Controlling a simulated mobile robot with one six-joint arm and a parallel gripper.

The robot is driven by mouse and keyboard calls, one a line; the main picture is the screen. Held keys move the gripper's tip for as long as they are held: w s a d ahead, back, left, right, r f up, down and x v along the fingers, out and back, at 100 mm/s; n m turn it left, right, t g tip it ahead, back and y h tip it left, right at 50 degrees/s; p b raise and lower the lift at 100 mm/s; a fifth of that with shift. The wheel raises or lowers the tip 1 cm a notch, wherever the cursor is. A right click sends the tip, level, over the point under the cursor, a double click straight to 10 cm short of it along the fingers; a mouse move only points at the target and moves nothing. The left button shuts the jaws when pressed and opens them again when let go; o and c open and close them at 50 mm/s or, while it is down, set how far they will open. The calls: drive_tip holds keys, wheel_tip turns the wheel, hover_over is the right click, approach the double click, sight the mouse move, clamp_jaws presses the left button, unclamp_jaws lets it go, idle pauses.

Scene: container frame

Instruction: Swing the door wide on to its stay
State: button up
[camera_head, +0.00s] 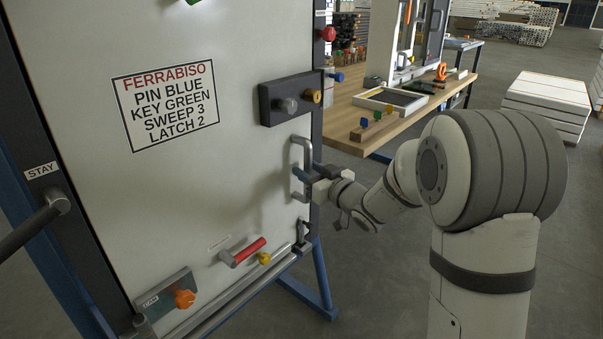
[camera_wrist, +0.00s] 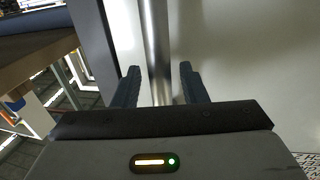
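The door (camera_head: 240,60) is a large pale panel in a dark frame, with a printed notice (camera_head: 165,105) on it. It appears to lie flush in its frame. A vertical grey bar handle (camera_head: 300,160) stands near its right edge. My gripper (camera_head: 305,174) is at the handle. In the wrist view the handle bar (camera_wrist: 158,45) runs between the two dark fingertips (camera_wrist: 160,85), with a narrow gap showing on each side. The stay label (camera_head: 42,171) is on the left post, above a dark rod with a grey end (camera_head: 58,202).
A black lock block (camera_head: 290,98) with two knobs sits above the handle. A red-handled lever (camera_head: 245,252), a yellow knob (camera_head: 265,258) and an orange knob (camera_head: 184,298) are low on the door. A wooden workbench (camera_head: 345,112) stands behind at right.

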drive_tip(key=shift+w+a, duration=0.25)
drive_tip(key=shift+c, duration=0.6)
clamp_jaws()
